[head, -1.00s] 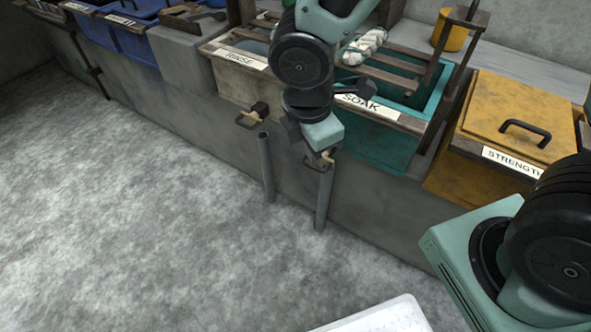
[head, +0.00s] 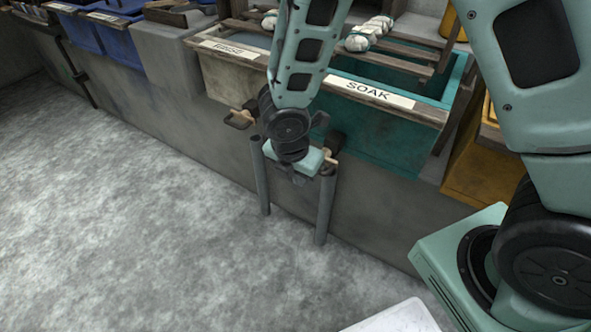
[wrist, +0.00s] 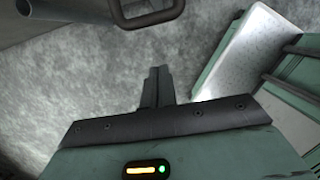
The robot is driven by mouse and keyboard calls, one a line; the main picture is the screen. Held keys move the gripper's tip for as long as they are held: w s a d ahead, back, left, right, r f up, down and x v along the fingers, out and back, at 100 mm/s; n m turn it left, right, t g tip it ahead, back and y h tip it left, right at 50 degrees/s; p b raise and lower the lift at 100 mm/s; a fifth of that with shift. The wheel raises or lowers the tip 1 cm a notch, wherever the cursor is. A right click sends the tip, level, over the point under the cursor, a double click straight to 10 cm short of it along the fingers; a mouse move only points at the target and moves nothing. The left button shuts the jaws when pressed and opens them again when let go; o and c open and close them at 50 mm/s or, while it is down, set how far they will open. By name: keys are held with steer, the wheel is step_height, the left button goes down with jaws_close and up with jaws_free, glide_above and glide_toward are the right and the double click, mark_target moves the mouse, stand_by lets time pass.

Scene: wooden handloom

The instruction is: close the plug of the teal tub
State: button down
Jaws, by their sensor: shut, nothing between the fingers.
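The teal tub (head: 385,130), labelled SOAK, stands right of centre in the head view. Its plug (head: 331,160), with a dark block and a pale wooden part, shows low at its front-left corner, partly hidden by my gripper (head: 298,178). My gripper is just left of the plug, above the floor; contact cannot be told from this view. In the wrist view my gripper (wrist: 158,72) is shut and empty. A dark bent handle (wrist: 150,17) crosses the top of that view, ahead of the fingertips and apart from them in the picture.
Two upright grey pipes, left (head: 261,180) and right (head: 325,208), stand below the tubs, close to my gripper. The RINSE tub (head: 235,82) with its own plug handle (head: 238,118) is to the left. A yellow tub (head: 470,170) is to the right. The floor (head: 130,210) in front is clear.

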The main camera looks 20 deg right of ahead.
steer(key=w+d, duration=0.1)
steer(key=w+d+f, duration=0.1)
steer(key=d, duration=0.1)
steer(key=shift+w+d, duration=0.15)
steer(key=shift+w, duration=0.05)
steer(key=w+d+p, duration=0.1)
steer(key=w+d, duration=0.1)
steer(key=shift+d+r+p, duration=0.15)
steer(key=shift+d+p, duration=0.2)
steer(key=shift+p, duration=0.05)
steer(key=shift+w+d, duration=0.1)
steer(key=shift+d, duration=0.1)
